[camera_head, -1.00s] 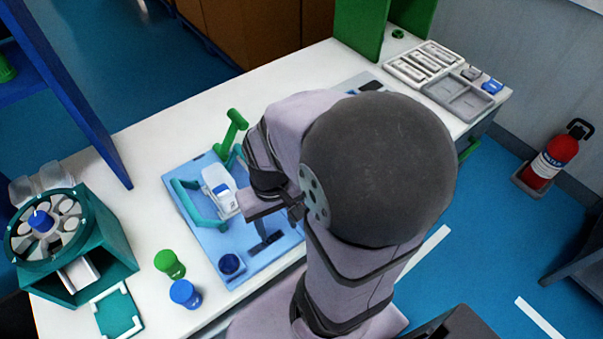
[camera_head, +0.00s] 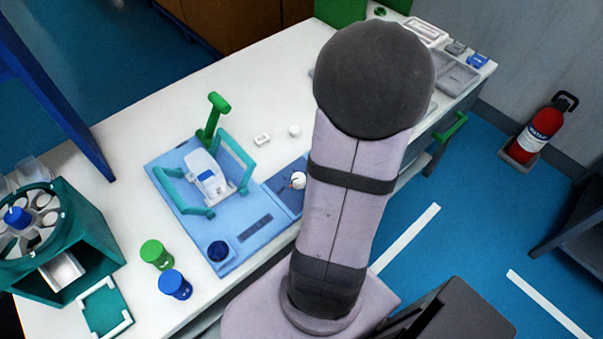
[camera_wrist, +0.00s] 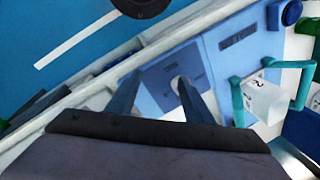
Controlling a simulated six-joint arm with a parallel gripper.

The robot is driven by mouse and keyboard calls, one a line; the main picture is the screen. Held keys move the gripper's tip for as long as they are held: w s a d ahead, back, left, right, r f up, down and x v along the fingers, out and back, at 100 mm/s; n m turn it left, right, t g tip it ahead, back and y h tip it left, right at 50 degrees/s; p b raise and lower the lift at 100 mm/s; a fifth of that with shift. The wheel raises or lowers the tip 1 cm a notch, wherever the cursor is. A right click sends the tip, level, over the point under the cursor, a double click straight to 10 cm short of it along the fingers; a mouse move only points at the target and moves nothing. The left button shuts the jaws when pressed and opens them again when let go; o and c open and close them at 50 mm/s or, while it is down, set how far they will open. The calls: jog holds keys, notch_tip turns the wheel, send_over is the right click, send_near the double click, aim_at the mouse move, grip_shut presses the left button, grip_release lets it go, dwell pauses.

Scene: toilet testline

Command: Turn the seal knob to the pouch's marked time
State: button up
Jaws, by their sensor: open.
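The seal knob is a small white round knob (camera_head: 298,180) on a darker blue panel at the right end of the light blue sealer (camera_head: 178,172). In the wrist view the knob (camera_wrist: 178,85) shows beside the right finger; dark marks are on its panel. My gripper (camera_wrist: 158,82) is open and empty, with its fingers over the panel. Whether it touches the knob I cannot tell. In the head view my arm hides the gripper. A white pouch-like item (camera_head: 205,172) with a blue patch lies between teal handles; its dark marks (camera_wrist: 262,88) are too small to read surely.
A green lever (camera_head: 213,115) stands behind the sealer. A dark blue round button (camera_head: 218,251) is at its front corner. A green jar (camera_head: 156,254) and a blue jar (camera_head: 175,285) stand to the left. A teal carousel (camera_head: 75,250) is at far left. Two small white items lie behind the panel.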

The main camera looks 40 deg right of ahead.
aim_at(299, 178)
jog(key=w+r+n, duration=0.1)
jog(key=n, duration=0.4)
jog(key=w+r+n+t, duration=0.1)
jog(key=n, duration=0.4)
jog(key=w+a+r+n+y, duration=0.1)
jog(key=w+n, duration=0.1)
jog(key=n, duration=0.4)
jog(key=shift+t, duration=0.3)
jog(key=shift+a+f, duration=0.1)
jog(key=shift+f, duration=0.05)
jog(key=shift+p+x, duration=0.35)
jog(key=shift+x, duration=3.25)
jog(key=c, duration=1)
